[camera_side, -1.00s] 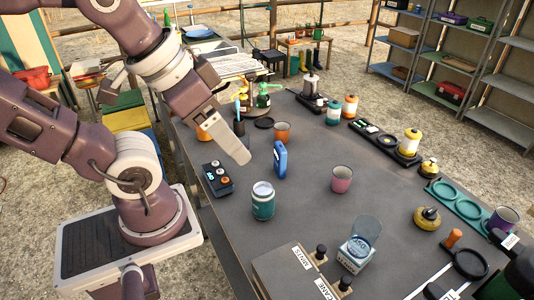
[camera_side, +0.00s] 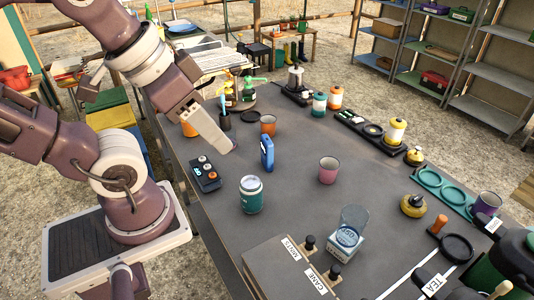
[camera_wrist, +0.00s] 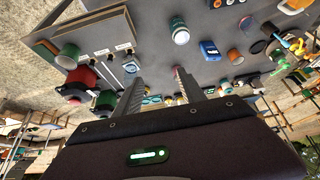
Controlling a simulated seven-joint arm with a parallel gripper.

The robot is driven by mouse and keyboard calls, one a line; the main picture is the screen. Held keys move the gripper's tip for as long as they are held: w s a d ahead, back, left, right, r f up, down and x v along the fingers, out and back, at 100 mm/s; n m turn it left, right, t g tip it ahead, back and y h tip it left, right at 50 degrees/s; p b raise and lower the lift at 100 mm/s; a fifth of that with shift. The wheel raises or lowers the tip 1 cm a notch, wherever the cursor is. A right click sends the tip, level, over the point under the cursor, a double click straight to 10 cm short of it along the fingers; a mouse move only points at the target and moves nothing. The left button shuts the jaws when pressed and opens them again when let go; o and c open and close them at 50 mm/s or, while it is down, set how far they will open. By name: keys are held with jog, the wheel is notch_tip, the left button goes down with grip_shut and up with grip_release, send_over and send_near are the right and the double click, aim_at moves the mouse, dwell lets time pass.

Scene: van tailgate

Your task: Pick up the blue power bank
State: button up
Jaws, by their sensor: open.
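The blue power bank (camera_side: 267,153) stands upright on the grey table in the side view, between an orange cup and a teal jar. It also shows in the wrist view (camera_wrist: 209,50), beyond my fingertips and to their right. My gripper (camera_side: 224,145) is above the table, left of the power bank in the side view and apart from it. In the wrist view its two fingers (camera_wrist: 158,80) are spread with nothing between them.
A dark button box (camera_side: 205,173) lies left of the power bank. The teal jar (camera_side: 251,194) stands in front, the orange cup (camera_side: 268,125) behind, and a pink cup (camera_side: 328,170) to the right. Bare table lies between the power bank and the pink cup.

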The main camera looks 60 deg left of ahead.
notch_tip(320, 180, up, 4)
jog(key=m+g+y, duration=0.3)
jog(key=m+y, duration=1)
jog(key=m, duration=0.8)
send_over(271, 151)
jog(key=d, duration=0.1)
notch_tip(271, 151, down, 3)
jog(key=shift+n, duration=0.3)
notch_tip(271, 151, down, 26)
jog(key=shift+a+f, duration=0.1)
jog(key=x, duration=0.6)
jog(key=shift+a+r, duration=0.3)
jog(key=shift+a, duration=0.05)
jog(key=shift+a+f, duration=0.1)
jog(key=shift+a, duration=0.1)
grip_shut()
